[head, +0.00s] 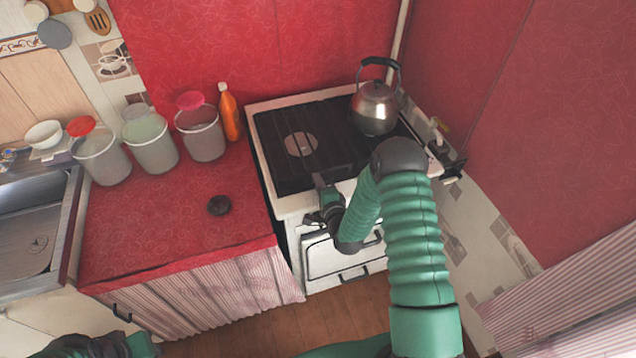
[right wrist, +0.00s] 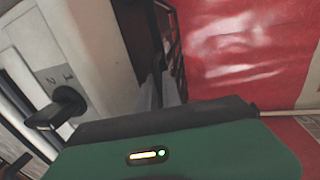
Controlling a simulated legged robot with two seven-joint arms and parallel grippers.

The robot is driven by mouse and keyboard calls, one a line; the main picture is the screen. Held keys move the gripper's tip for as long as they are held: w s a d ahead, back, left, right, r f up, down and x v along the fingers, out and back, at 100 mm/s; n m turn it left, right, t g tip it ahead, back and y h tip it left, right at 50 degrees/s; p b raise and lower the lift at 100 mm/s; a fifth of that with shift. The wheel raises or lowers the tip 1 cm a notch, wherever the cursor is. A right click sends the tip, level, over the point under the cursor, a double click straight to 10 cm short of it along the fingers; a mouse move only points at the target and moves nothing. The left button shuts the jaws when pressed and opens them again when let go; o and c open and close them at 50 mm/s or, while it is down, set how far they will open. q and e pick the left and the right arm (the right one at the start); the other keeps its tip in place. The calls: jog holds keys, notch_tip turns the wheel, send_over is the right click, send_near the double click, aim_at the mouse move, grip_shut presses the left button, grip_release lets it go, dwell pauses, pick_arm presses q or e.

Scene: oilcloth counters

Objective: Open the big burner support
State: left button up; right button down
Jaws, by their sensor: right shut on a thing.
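The stove (head: 288,204) stands at the centre in the head view. The big burner support (head: 277,148), a black grate, lies over the stove top with a round burner (head: 300,144) showing through. My right gripper (head: 322,184) is at the front edge of the support, shut on it. In the right wrist view part of the black grate (right wrist: 174,40) shows beyond the fingers, and the contact is small and partly hidden. My left gripper (head: 95,345) is at the bottom left, cut by the frame, away from the stove; its fingers cannot be made out.
A metal kettle (head: 376,108) stands at the stove's right rear. An orange bottle (head: 230,112) and several lidded jars stand on the red counter (head: 165,225) to the left, with a dark round lid (head: 219,205). A stove knob (right wrist: 62,107) is close to my right gripper.

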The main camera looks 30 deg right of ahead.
jog(key=shift+s+a+f, duration=0.15)
jog(key=shift+a+f, duration=0.05)
jog(key=shift+f, duration=0.1)
dwell(0.5)
